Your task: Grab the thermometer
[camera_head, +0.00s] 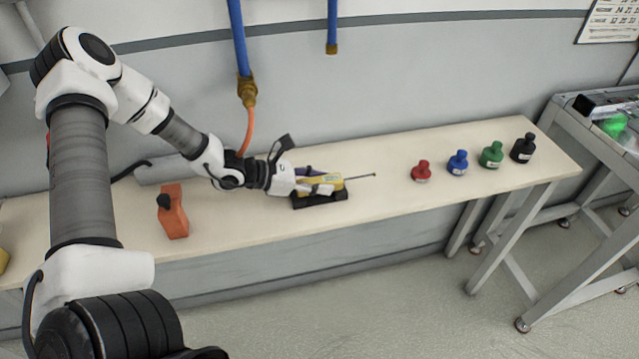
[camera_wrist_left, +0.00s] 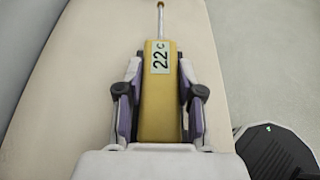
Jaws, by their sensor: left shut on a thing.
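The thermometer (camera_head: 333,183) is a yellow body with a thin metal probe that points right in the head view. It lies at a black holder (camera_head: 320,199) on the bench. In the left wrist view the thermometer (camera_wrist_left: 158,107) shows a label reading "22 c", with its probe pointing up the picture. My left gripper (camera_head: 322,183) has a finger on each side of the yellow body and is shut on it. The left gripper's fingers (camera_wrist_left: 158,95) also show in the left wrist view. I cannot tell whether the thermometer is clear of the holder. My right gripper is not in view.
On the long bench (camera_head: 400,198), red (camera_head: 421,172), blue (camera_head: 457,163), green (camera_head: 492,155) and black (camera_head: 523,148) bottles stand to the right. An orange object (camera_head: 173,213) stands to the left. A blue hose (camera_head: 239,45) hangs behind. The bench between the probe and red bottle is clear.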

